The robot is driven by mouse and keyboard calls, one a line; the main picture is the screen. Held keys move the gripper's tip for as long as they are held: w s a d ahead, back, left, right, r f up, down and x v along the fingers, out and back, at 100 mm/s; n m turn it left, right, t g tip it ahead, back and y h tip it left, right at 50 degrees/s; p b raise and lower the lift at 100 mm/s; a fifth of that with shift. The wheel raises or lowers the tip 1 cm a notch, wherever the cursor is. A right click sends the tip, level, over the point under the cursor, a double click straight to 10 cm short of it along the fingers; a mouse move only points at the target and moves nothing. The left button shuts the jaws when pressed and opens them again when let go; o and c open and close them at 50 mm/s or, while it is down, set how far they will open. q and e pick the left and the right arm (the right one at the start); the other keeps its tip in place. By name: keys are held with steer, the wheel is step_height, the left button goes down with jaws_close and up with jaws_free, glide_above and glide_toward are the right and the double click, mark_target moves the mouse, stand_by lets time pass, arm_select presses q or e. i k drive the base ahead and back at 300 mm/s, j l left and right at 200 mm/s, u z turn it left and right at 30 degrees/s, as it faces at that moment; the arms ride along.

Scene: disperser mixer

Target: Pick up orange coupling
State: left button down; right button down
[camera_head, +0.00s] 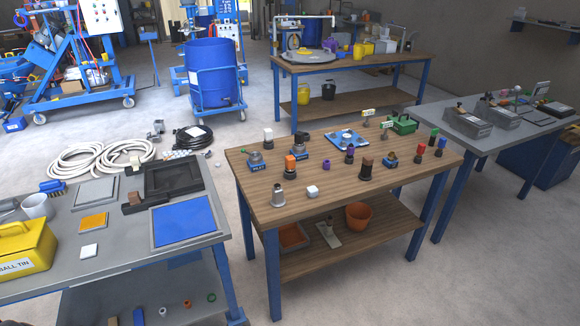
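Several small fittings stand on the wooden table (330,194) in the middle. All look upright. They are too small here to tell which one is the orange coupling. Neither of my grippers shows in the head view.
A grey bench (130,250) at left holds a yellow tin (25,250) and a blue panel (185,219). Another grey bench (450,106) stands at right. Bare concrete floor lies between the benches.

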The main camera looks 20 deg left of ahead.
mark_target(290, 161)
steer(key=i+l+u, duration=0.1)
steer(key=u, duration=0.3)
steer(key=i+l+u, duration=0.2)
steer(key=u, duration=0.25)
steer(key=i+l+u, duration=0.2)
steer(key=u, duration=0.2)
steer(key=i+l, duration=0.05)
steer(key=i, duration=0.05)
